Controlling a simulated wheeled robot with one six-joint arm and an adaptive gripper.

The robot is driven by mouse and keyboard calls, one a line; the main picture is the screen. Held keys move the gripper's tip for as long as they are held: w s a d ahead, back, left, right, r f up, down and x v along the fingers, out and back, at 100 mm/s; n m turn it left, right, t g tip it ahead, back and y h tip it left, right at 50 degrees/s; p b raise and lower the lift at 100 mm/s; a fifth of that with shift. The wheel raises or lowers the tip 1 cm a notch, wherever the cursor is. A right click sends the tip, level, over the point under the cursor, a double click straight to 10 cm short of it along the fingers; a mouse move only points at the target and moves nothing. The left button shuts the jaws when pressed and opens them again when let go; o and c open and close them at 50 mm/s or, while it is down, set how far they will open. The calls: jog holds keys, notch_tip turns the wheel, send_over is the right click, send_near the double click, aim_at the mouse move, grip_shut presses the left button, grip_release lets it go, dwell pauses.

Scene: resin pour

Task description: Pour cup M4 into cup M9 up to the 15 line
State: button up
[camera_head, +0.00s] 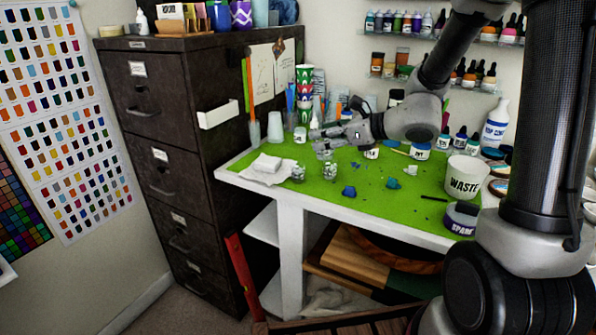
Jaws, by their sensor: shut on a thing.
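My gripper (323,141) reaches in from the right, low over the green mat, with its fingers pointing left. It is shut on a small cup, mostly hidden by the fingers; its label cannot be read. A small clear cup (329,173) stands on the mat just below the gripper in the picture. Another small clear cup (298,174) stands to its left, near the front edge. Their markings are too small to read, so I cannot tell which is M4 or M9. Fill levels and the 15 line cannot be made out.
A white cloth stack (266,165) lies left of the cups. Blue scraps (349,191) lie on the green mat (375,209). A white WASTE tub (465,178) and a SPARE jar (461,218) stand at the right. Stacked patterned cups (304,88) stand behind, beside the dark cabinet (180,150).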

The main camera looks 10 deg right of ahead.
dwell(0.3)
jog(key=s+a+f+n, duration=0.1)
jog(key=s+a+f, duration=0.1)
jog(key=a, duration=0.8)
jog(key=w+m+g+y, duration=0.1)
jog(key=m, duration=0.1)
jog(key=w+d+m+g+y, duration=0.1)
jog(key=m, duration=0.1)
jog(key=w+d+m+g, duration=0.1)
jog(key=m, duration=0.1)
jog(key=shift+w+m+g+y, duration=0.3)
jog(key=shift+w+g+y, duration=0.05)
jog(key=shift+g+y, duration=0.05)
jog(key=shift+d+m+g+y, duration=0.1)
jog(key=shift+m+g+y, duration=0.2)
jog(key=shift+m, duration=0.3)
jog(key=shift+w+d+f+m+g+y, duration=0.2)
jog(key=shift+f+m+g+y, duration=0.3)
jog(key=shift+m, duration=0.4)
jog(key=shift+w+f, duration=0.1)
dwell(1.5)
